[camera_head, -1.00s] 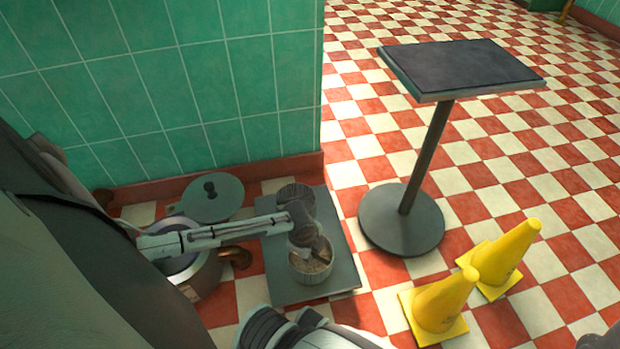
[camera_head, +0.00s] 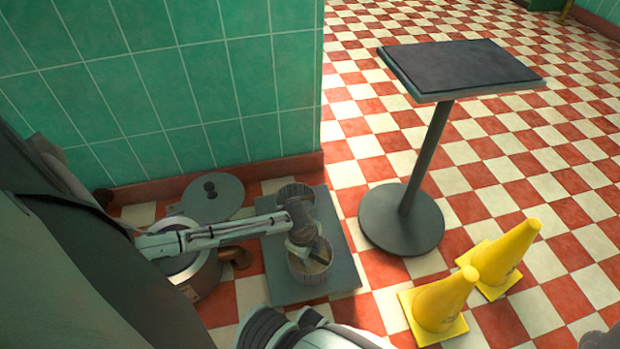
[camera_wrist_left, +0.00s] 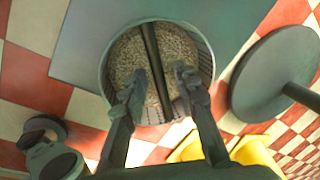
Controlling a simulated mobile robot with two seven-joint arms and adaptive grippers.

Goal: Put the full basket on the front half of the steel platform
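The full basket (camera_head: 310,271) is a wooden tub heaped with grain, with a dark bar handle across its top. In the head view it sits upright over the near half of the grey steel platform (camera_head: 345,262). The left wrist view shows the basket (camera_wrist_left: 121,62) and its handle (camera_wrist_left: 152,55) from above. My left gripper (camera_wrist_left: 158,82) is just above the grain, its two fingers spread on either side of the handle with gaps. In the head view this gripper (camera_head: 303,248) covers part of the basket. I see no right fingertips.
A pedestal table (camera_head: 402,222) and yellow cones (camera_head: 440,305) stand right.

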